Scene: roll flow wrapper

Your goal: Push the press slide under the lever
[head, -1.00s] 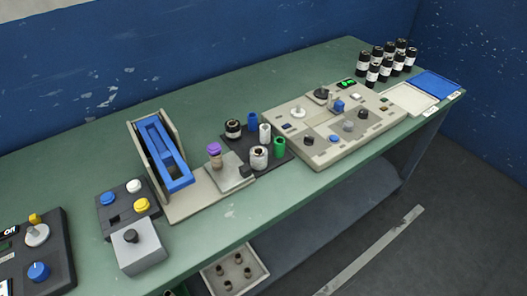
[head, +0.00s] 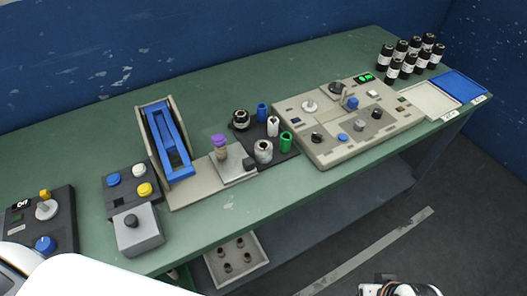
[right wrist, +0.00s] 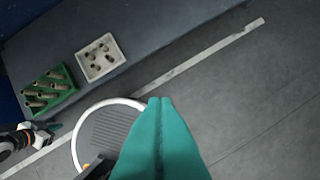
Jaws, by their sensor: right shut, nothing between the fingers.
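The press stands on the green bench in the head view, with a blue lever (head: 168,143) raised at a slant between beige side plates. The press slide (head: 233,163) is a light grey plate at the right end of the press base, out to the right of the lever.
A dark tray with rolls (head: 285,150) stands right of the slide, close to it. A grey box with a black knob (head: 138,230) and a button panel (head: 127,190) stand left. A beige control panel (head: 345,125) is farther right.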

